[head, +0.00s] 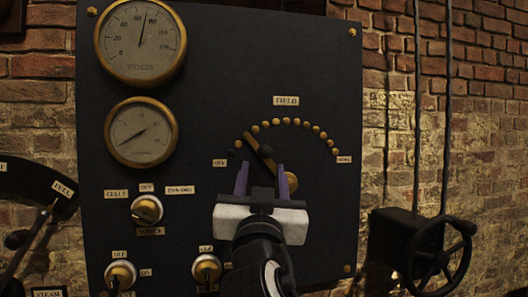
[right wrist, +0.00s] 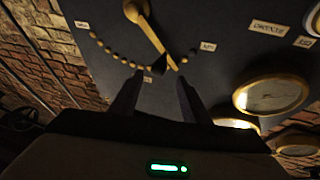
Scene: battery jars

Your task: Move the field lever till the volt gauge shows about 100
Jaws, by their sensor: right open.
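The volt gauge (head: 139,40) is a brass-rimmed dial at the panel's upper left; its needle stands between 60 and 80, near 70. The field lever (head: 257,147) is a brass arm on a round hub, pointing up and left towards the OFF end of an arc of brass studs. In the right wrist view the lever (right wrist: 153,32) ends near a dark knob (right wrist: 160,65). My right gripper (head: 262,167) is open in front of the lever, its fingertips on either side of the knob in the right wrist view; contact cannot be told. My left gripper is out of view.
A second gauge (head: 141,132) sits below the volt gauge. Brass switches (head: 146,209) are lower on the panel. A black handwheel (head: 442,256) stands at the right, and a steam lever quadrant (head: 30,190) at the left. Brick wall lies behind.

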